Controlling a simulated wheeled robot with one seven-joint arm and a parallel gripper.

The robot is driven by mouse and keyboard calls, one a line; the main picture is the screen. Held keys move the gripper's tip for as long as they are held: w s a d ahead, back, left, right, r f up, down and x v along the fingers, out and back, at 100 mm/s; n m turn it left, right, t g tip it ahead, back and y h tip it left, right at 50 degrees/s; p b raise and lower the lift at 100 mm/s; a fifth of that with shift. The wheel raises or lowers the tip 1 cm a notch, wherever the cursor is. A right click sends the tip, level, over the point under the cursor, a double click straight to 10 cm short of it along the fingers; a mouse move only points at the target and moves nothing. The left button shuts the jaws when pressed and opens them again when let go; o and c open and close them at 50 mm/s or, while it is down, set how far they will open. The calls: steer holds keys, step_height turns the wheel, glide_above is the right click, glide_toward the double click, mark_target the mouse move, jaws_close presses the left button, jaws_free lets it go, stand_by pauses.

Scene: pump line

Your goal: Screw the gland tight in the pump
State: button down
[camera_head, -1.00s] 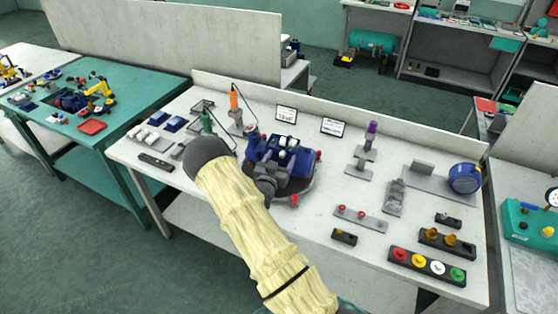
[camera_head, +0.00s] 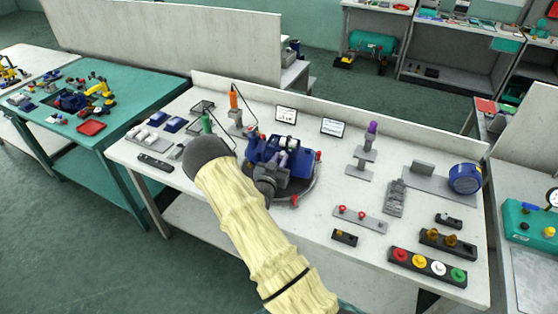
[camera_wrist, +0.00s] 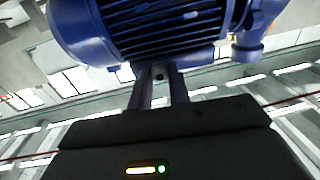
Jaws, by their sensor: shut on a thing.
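The blue pump (camera_head: 262,147) stands on a dark round base on the white bench in the head view. Its ribbed blue body (camera_wrist: 165,30) fills the top of the wrist view. My gripper (camera_head: 283,160) is at the near side of the pump, with my arm reaching in from below. In the wrist view my gripper (camera_wrist: 159,74) points up at the underside of the blue body, its two fingers shut on a small grey part, likely the gland (camera_wrist: 158,70). The gland is mostly hidden by the fingers and pump, and I cannot tell how deep it sits.
A purple-topped stand (camera_head: 371,130), a grey bracket plate with a blue gauge-like drum (camera_head: 465,178), and a strip of coloured buttons (camera_head: 428,267) are to the right. A teal table (camera_head: 130,85) lies further left.

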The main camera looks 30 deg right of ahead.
steer(key=c, duration=1.3)
jaws_free()
steer(key=shift+w+f+n, duration=0.1)
steer(key=shift+n, duration=1)
steer(key=shift+s+n, duration=0.2)
steer(key=shift+n, duration=0.5)
steer(key=n, duration=0.3)
steer(key=shift+w+b, duration=0.1)
steer(key=shift+b, duration=0.2)
